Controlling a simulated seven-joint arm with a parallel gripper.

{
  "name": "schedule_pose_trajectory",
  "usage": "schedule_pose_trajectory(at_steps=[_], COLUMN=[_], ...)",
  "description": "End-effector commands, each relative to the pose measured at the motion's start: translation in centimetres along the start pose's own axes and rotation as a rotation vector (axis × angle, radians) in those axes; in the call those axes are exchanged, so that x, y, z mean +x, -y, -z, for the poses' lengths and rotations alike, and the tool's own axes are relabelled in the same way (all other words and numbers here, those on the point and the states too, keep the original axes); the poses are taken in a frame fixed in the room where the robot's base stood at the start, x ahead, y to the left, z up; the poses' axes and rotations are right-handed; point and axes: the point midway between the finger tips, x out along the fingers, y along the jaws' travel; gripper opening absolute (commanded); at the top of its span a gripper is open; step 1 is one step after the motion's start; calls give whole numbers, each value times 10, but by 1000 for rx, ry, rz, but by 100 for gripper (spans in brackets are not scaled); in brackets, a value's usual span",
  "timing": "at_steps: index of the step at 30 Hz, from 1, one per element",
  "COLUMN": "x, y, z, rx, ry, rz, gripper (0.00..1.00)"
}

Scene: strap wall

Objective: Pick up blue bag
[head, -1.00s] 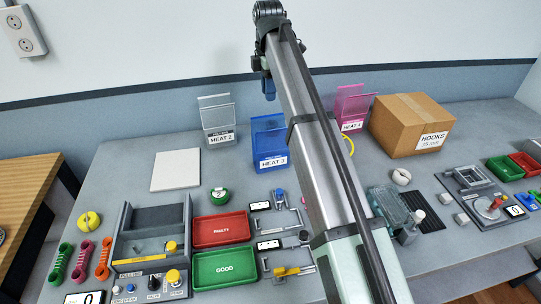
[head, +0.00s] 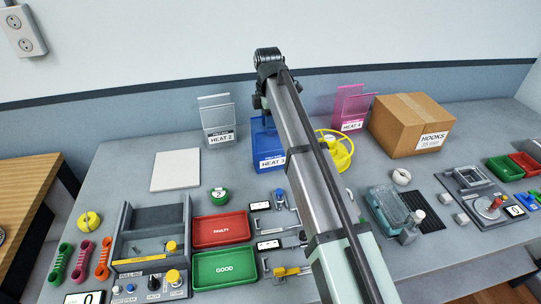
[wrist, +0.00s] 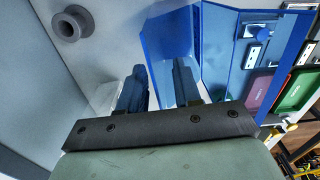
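A blue see-through holder labelled HEAT 3 (head: 270,158) stands at the back middle of the bench, partly covered by my arm in the head view. I cannot make out a separate blue bag apart from its blue sheets. In the wrist view a blue sheet (wrist: 172,40) rises just beyond and between my fingers. My gripper (wrist: 160,85) is open, with its two dark blue fingers apart and near this sheet. I cannot tell whether they touch it. In the head view my gripper's fingers are hidden behind the arm.
A clear HEAT 2 holder (head: 217,120) stands to the left and a pink HEAT 4 holder (head: 350,108) to the right. Red (head: 220,230) and green (head: 224,269) trays lie in front.

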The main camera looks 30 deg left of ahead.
Motion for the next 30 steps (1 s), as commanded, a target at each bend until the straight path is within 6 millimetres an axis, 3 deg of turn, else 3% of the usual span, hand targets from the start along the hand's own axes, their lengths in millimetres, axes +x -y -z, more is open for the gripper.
schedule_pose_trajectory(at_steps=[8, 18, 30], x=[5, 5, 5], y=[0, 0, 0], z=[0, 0, 0], rx=[0, 0, 0], ry=[0, 0, 0], rz=[-1, -1, -1], gripper=[33, 0, 0])
